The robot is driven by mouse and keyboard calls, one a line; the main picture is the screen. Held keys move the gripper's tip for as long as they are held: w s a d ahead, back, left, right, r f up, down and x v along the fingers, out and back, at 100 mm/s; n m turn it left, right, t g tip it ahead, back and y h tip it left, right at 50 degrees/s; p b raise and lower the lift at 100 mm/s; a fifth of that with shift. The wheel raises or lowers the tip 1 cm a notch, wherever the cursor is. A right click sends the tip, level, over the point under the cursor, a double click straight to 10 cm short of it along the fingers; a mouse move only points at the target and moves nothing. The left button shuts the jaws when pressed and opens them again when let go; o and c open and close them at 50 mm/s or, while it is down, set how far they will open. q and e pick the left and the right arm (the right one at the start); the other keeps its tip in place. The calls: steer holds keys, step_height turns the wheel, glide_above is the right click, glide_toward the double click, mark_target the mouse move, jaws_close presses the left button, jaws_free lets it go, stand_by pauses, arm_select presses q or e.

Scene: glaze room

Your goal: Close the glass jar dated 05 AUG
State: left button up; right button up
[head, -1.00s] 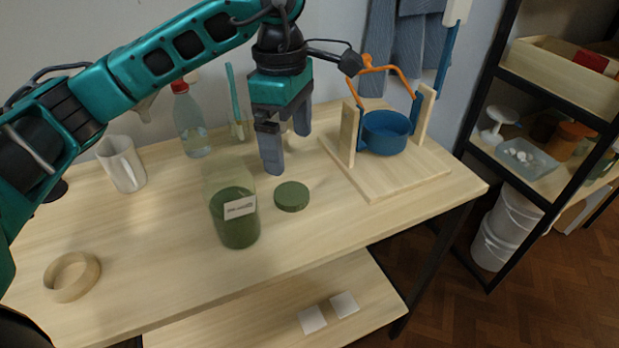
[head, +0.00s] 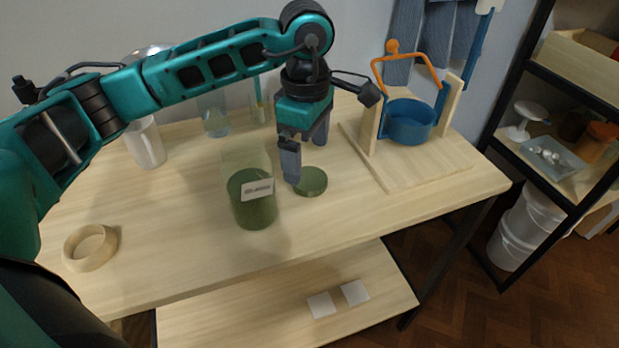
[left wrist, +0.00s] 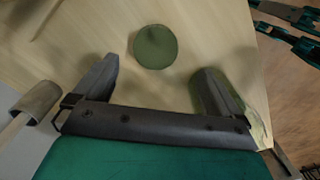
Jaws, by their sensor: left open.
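The glass jar (head: 252,205) stands upright on the table, open at the top, with green contents in its lower part and a pale label whose text is too small to read. A round green lid (head: 311,182) lies flat on the table just right of the jar; it also shows in the left wrist view (left wrist: 155,46). My left gripper (head: 305,165) is open and empty, fingers pointing down beside and partly in front of the lid. In the left wrist view the lid lies beyond the fingertips, and the jar (left wrist: 240,100) shows behind the right finger. My right gripper is not in view.
A wooden stand (head: 425,178) with a blue pot (head: 408,122) and orange handle is at the right. A white mug (head: 146,145) and a bottle (head: 213,118) stand at the back left. A wooden ring (head: 91,248) lies at the front left. The table's front middle is clear.

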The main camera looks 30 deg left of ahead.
mark_target(310, 178)
arm_select(q)
steer(key=shift+f, duration=0.2)
steer(key=shift+w+d+f, duration=0.1)
steer(key=shift+w+f, duration=0.1)
steer(key=shift+f, duration=1.15)
steer(key=shift+w+f, duration=0.15)
steer(key=shift+f, duration=1.15)
steer(key=c, duration=1.1)
steer(key=shift+r, duration=0.2)
step_height(310, 178, up, 20)
steer(key=p, duration=0.2)
steer(key=shift+f, duration=0.15)
